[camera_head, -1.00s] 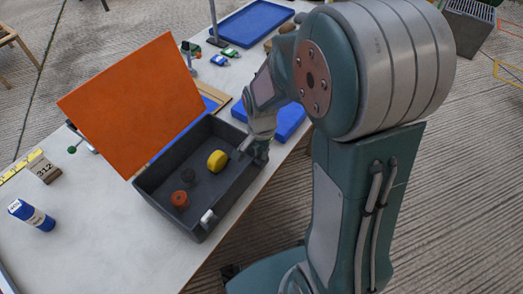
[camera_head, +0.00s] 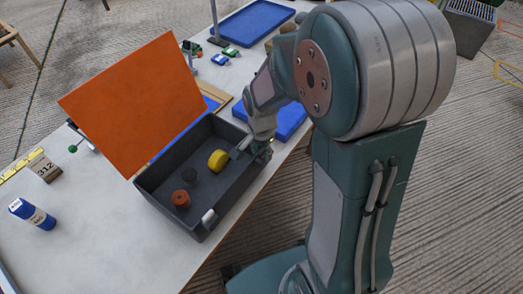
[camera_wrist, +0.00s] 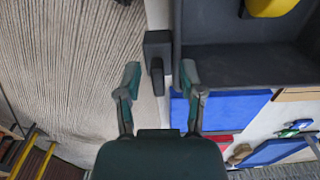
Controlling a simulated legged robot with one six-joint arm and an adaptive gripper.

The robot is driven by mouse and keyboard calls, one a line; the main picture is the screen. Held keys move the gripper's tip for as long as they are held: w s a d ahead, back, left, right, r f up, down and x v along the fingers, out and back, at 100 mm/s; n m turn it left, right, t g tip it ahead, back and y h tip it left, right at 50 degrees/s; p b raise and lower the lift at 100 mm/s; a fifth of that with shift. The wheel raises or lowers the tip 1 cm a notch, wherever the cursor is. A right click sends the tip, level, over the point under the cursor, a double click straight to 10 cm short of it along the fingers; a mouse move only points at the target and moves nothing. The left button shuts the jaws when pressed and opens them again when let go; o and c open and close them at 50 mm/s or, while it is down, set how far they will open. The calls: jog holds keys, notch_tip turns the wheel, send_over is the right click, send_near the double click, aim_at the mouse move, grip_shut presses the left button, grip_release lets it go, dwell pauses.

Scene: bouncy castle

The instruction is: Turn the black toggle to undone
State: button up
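The black toggle (camera_wrist: 158,79) shows in the wrist view as a dark lever hanging from a square dark base. The base sits beside the wall of the dark grey box (camera_wrist: 235,57). My gripper (camera_wrist: 160,76) is open, with one finger on each side of the lever.
Inside the box lie a yellow round piece (camera_head: 218,160), an orange one (camera_head: 181,198) and a black one (camera_head: 189,175). A light fitting (camera_head: 208,217) is on the box's front. Blue trays (camera_head: 255,22) lie behind.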

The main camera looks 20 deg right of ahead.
aim_at(261, 151)
notch_tip(261, 151, up, 12)
dwell(0.6)
jog(key=s+r+n+t, duration=0.5)
jog(key=s+r+n, duration=0.3)
jog(key=s+n, duration=0.3)
jog(key=s, duration=0.3)
jog(key=shift+t, duration=0.3)
